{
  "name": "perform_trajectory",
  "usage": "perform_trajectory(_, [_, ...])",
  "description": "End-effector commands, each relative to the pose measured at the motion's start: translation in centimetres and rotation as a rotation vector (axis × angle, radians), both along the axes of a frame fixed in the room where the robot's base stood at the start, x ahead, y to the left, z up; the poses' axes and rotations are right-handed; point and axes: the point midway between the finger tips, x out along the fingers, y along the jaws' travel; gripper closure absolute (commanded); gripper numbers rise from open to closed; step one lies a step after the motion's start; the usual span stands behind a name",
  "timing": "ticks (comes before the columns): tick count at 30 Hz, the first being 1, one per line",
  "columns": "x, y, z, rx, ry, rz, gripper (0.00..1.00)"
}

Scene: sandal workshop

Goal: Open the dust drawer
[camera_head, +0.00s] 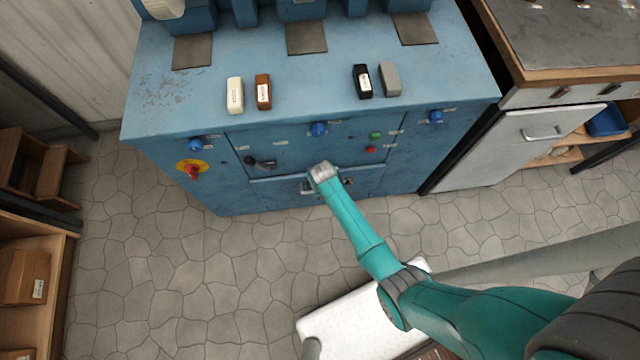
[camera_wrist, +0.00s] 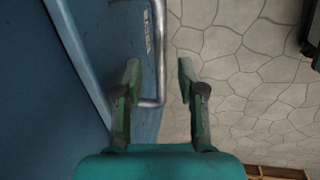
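The dust drawer (camera_head: 281,193) is a blue panel low on the front of the blue machine. It looks flush with the machine front. Its metal bar handle (camera_head: 306,188) is partly hidden behind my gripper (camera_head: 318,178). In the wrist view, my gripper (camera_wrist: 157,78) is open, with one finger on each side of the handle (camera_wrist: 160,62). The bar runs between the fingertips in the picture and bends left at its end. I see no clear contact between finger and bar. A small label (camera_wrist: 147,35) is on the blue surface beside the handle.
The blue machine (camera_head: 160,110) carries several small blocks on top and has a red knob (camera_head: 192,171), a black lever (camera_head: 262,163) and blue knobs on its front. A workbench (camera_head: 560,75) stands at right, wooden shelves (camera_head: 50,225) at left. The stone floor (camera_head: 180,270) before the drawer is clear.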

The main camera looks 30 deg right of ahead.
Motion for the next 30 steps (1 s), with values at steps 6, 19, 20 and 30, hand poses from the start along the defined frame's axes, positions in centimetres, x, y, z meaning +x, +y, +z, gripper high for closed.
perform_trajectory(6, [0.20, -0.05, -0.91, 0.000, -0.001, 0.000, 0.61])
perform_trajectory(19, [0.19, -0.05, -0.96, 0.000, -0.001, 0.000, 1.00])
perform_trajectory(20, [0.19, -0.05, -0.96, 0.000, -0.001, 0.000, 1.00])
perform_trajectory(30, [0.16, -0.04, -0.97, 0.000, 0.000, 0.000, 1.00])
